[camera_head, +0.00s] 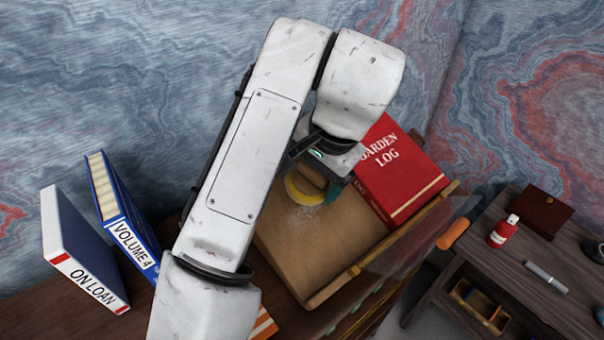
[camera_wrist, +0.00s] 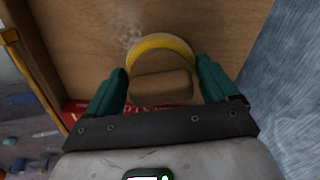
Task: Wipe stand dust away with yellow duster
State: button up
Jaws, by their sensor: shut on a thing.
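The yellow duster (camera_head: 297,193) has a yellow rim and a brown block handle. My gripper (camera_head: 320,185) is shut on that handle. In the wrist view the teal fingers of my gripper (camera_wrist: 162,80) sit on both sides of the handle, with the duster's yellow edge (camera_wrist: 160,42) beyond it. The duster is over the brown stand (camera_head: 285,250); I cannot tell if it touches the surface. A pale patch of dust (camera_head: 303,213) shows just below the duster. The dust (camera_wrist: 132,25) also shows beyond it in the wrist view. My arm hides the stand's left part.
A red Garden Log book (camera_head: 410,180) lies at the stand's upper right. A wooden ledge (camera_head: 400,235) runs along the stand's lower right edge. Blue books (camera_head: 120,215) stand at left. A side table (camera_head: 500,265) with a red bottle (camera_head: 503,232) is at right.

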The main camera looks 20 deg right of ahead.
jog(key=shift+w+d+f+p, duration=0.1)
jog(key=shift+w+d+p, duration=0.25)
jog(key=shift+d, duration=0.55)
jog(key=shift+w+d+p, duration=0.2)
jog(key=shift+w+d, duration=0.1)
jog(key=shift+d, duration=0.6)
jog(key=shift+s+d+f, duration=0.2)
jog(key=shift+s, duration=0.4)
jog(key=shift+s+d+f, duration=0.2)
jog(key=shift+s, duration=0.35)
jog(key=shift+s+a+f, duration=0.1)
jog(key=shift+s+a, duration=0.1)
jog(key=shift+a, duration=0.5)
jog(key=shift+s+a+f, duration=0.1)
jog(key=shift+s+a, duration=0.15)
jog(key=shift+a, duration=0.45)
jog(key=shift+s+a, duration=0.2)
jog(key=shift+a, duration=0.5)
jog(key=shift+s+a+r, duration=0.1)
jog(key=shift+s+a, duration=0.3)
jog(key=shift+a, duration=0.7)
jog(key=shift+s+a+r, duration=0.1)
jog(key=shift+s+a, duration=0.25)
jog(key=shift+a, duration=0.8)
jog(key=shift+s+a, duration=0.4)
jog(key=shift+a, duration=0.7)
jog(key=shift+f, duration=0.1)
